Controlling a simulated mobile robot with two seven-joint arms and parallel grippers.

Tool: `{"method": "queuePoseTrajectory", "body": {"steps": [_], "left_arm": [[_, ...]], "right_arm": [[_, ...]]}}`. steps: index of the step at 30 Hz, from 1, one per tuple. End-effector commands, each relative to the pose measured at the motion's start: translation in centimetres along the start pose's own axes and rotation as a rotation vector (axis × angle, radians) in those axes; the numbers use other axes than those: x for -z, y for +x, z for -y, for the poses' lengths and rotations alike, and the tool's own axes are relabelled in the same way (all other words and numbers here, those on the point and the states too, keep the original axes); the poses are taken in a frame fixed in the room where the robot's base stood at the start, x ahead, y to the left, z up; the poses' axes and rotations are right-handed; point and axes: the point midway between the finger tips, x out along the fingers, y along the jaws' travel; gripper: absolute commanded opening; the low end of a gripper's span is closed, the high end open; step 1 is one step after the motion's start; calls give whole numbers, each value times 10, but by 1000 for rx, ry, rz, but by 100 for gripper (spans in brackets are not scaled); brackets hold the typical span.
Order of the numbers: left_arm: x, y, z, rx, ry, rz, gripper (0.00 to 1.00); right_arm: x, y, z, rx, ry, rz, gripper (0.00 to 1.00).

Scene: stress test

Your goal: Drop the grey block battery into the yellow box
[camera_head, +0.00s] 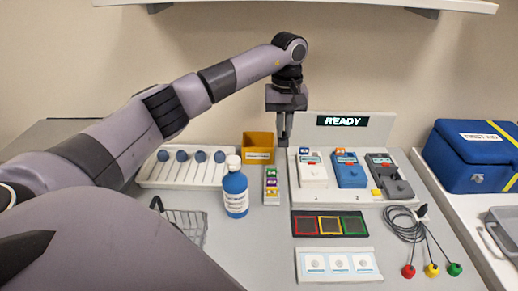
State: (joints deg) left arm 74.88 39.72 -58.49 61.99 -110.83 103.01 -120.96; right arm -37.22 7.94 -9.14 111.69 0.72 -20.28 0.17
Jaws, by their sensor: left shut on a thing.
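My left gripper (284,130) points down just right of the yellow box (258,141), near the left end of the white test stand. It is shut on a small grey thing that fits the grey block battery. The fingers and the held thing blend together, so its outline is hard to make out. The yellow box stands at the back of the table with its open top up and a white label on its front. The inside of the box shows only in part. My right gripper is not in view.
The white stand (345,130) with a READY display holds white, blue and dark grey devices. A blue bottle (235,192), a wire basket (186,222) and a rack of round-topped tools (183,174) stand left. Cables (405,231) lie right, beside a blue case (470,158).

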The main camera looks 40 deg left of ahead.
Motion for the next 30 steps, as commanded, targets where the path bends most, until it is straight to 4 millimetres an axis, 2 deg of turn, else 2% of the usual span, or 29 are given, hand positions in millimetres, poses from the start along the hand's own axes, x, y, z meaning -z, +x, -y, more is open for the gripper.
{"method": "queuePoseTrajectory", "body": {"steps": [1,6,12,19,27,30], "left_arm": [[14,-4,8,-1,-68,2,0],[51,-9,38,0,-264,2,0],[75,-10,70,0,-438,1,0],[80,4,79,1,-487,0,0],[79,36,79,3,-485,1,0],[79,47,78,0,-485,0,0]], "right_arm": [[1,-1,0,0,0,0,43],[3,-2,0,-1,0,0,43],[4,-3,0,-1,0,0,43],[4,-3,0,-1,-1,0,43],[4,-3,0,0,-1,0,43],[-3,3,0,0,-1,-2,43]]}}
